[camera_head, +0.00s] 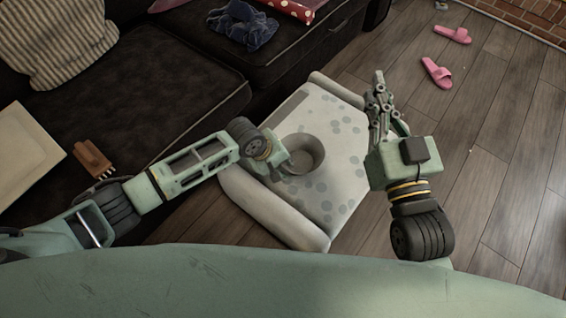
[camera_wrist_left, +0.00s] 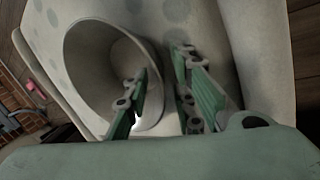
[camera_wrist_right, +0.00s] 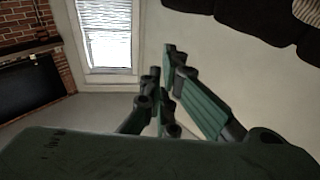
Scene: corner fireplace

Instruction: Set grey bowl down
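The grey bowl (camera_head: 317,148) stands upright on the pale spotted surface, as far as I can see, in the middle of the head view. In the left wrist view the bowl (camera_wrist_left: 88,62) shows its open mouth. My left gripper (camera_wrist_left: 163,62) is open at the bowl's rim, one finger over the inside and one outside, with a gap beside the wall. In the head view its fingers are mostly hidden behind the wrist. My right gripper (camera_head: 379,76) is raised to the right of the spotted surface, empty, with its fingertips looking close together (camera_wrist_right: 162,62).
The spotted pale piece (camera_head: 345,181) has raised padded sides and bare room right of the bowl. A dark sofa (camera_head: 150,75) lies left and behind. A brown brush-like object (camera_head: 92,158) and a pale board (camera_head: 22,150) lie on it. Pink slippers (camera_head: 437,72) lie on the wooden floor.

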